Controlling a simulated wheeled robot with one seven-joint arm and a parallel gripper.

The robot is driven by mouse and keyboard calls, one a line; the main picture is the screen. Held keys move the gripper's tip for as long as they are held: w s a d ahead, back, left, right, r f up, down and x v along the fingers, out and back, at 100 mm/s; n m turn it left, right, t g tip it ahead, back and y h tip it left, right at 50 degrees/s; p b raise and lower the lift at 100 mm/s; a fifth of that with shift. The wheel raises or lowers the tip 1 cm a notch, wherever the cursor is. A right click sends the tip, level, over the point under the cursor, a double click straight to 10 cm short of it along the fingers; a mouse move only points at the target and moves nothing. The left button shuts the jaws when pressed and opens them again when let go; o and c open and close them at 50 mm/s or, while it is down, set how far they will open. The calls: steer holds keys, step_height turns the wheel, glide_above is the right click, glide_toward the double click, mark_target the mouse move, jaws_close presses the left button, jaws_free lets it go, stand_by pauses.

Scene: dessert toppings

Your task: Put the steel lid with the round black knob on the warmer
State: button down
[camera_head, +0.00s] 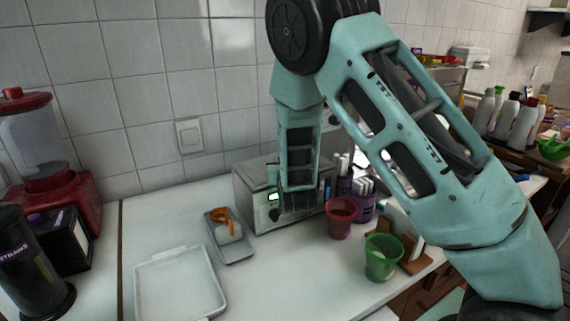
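The warmer (247,184) is a grey steel box with a small green display and a dark dial on its front. It stands against the tiled wall at the middle of the counter. My arm hangs down in front of it and hides much of it. My gripper (298,207) is a dark shape at the arm's lower end, in front of or over the warmer. Its fingers cannot be made out, nor whether it holds anything. The steel lid with the round black knob cannot be made out; shiny metal shows partly behind my arm.
A red cup (341,219), a green cup (382,258) and purple containers (362,207) stand right of the warmer. A grey tray (237,249) holds a white item and an orange one. A clear tray (181,286) lies front left. A red blender (54,184) stands far left.

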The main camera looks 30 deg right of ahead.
stand_by(0.3)
steer(key=c, duration=0.9)
jaws_free()
steer(key=shift+f, duration=0.1)
steer(key=shift+r+p, duration=2)
steer(key=shift+r, duration=1.55)
